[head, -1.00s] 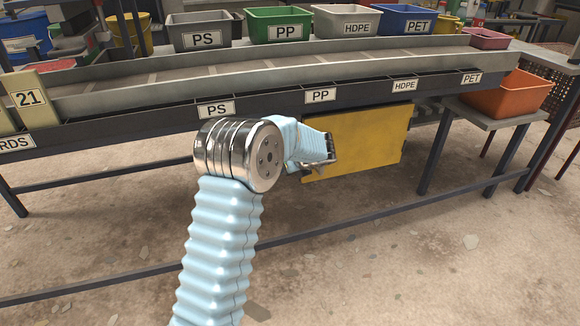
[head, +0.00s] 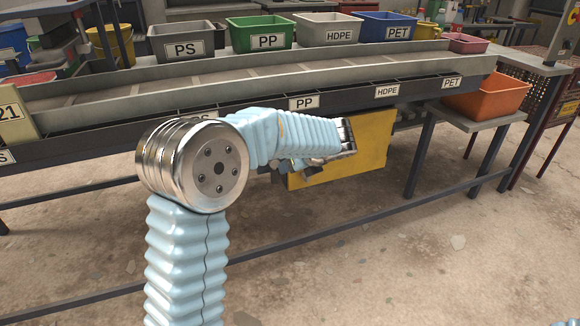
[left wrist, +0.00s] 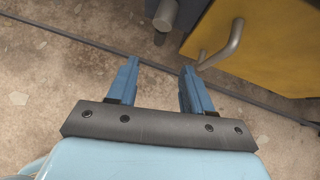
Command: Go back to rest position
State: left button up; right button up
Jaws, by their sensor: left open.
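My left arm rises from the bottom of the head view and bends right at a large metal joint. Its forearm ends in front of the yellow panel under the sorting line; the fingers are mostly hidden there by the forearm. In the left wrist view my left gripper (left wrist: 160,68) is open, with two blue fingers apart and nothing between them. It hangs over the concrete floor, near the yellow panel (left wrist: 265,45) and its grey handle (left wrist: 226,45). My right gripper is not in view.
The conveyor trough (head: 240,87) runs across behind the arm. Bins PS (head: 160,48), PP (head: 240,38), HDPE (head: 315,32) and PET (head: 375,28) stand behind it. An orange bin (head: 490,98) sits on a side table at right. The floor (head: 400,260) in front is clear.

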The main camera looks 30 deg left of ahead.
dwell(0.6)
pick_arm(q)
jog(key=s+d+f+n+g+h, duration=0.1)
jog(key=s+d+f+n+h, duration=0.2)
jog(key=f, duration=0.5)
jog(key=s+d+f+n+g+h, duration=0.15)
jog(key=d+f, duration=0.25)
jog(key=f, duration=0.4)
jog(key=s+d+f+n+h, duration=0.2)
jog(key=s+d+f, duration=0.15)
jog(key=f, duration=0.45)
jog(key=s+d+f+n+h, duration=0.2)
jog(key=s+d+f+n, duration=0.3)
jog(key=s+f+n, duration=0.2)
jog(key=s+d+f+n+g+h, duration=0.1)
jog(key=s+d+f+n+h, duration=0.2)
jog(key=s+n, duration=0.9)
notch_tip(320, 180, down, 5)
jog(key=d, duration=0.3)
jog(key=shift+s+r+h, duration=0.15)
jog(key=shift+s+h, duration=0.1)
jog(key=shift+h, duration=0.1)
jog(key=shift+c, duration=0.2)
